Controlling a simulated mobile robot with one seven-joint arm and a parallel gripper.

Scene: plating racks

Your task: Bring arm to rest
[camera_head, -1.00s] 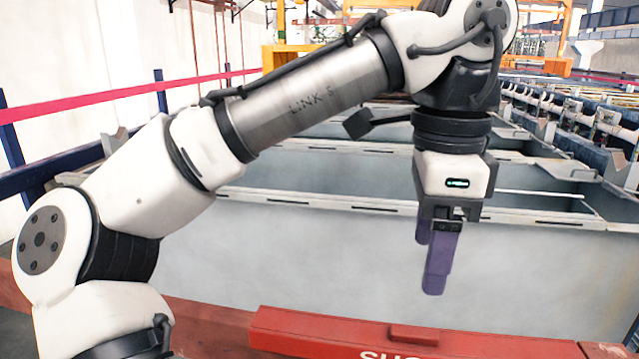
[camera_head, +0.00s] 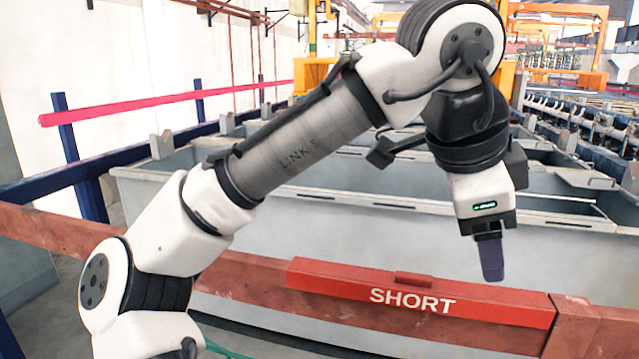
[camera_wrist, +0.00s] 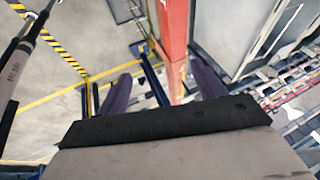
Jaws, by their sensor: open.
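My gripper (camera_head: 491,258) hangs from my bent arm on the right side of the head view, its purple fingers pointing down. It is above and behind the red box marked SHORT, with the grey tank wall behind it. In the wrist view my gripper (camera_wrist: 160,90) shows two purple fingers spread well apart with nothing between them. The red beam and the floor lie beyond the fingers there.
A red box marked SHORT (camera_head: 420,300) sits along a worn red beam (camera_head: 240,275). Grey open tanks (camera_head: 340,230) stand behind it. A blue post with a pink rail (camera_head: 150,102) is at the left. Yellow frames (camera_head: 560,40) stand at the back right.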

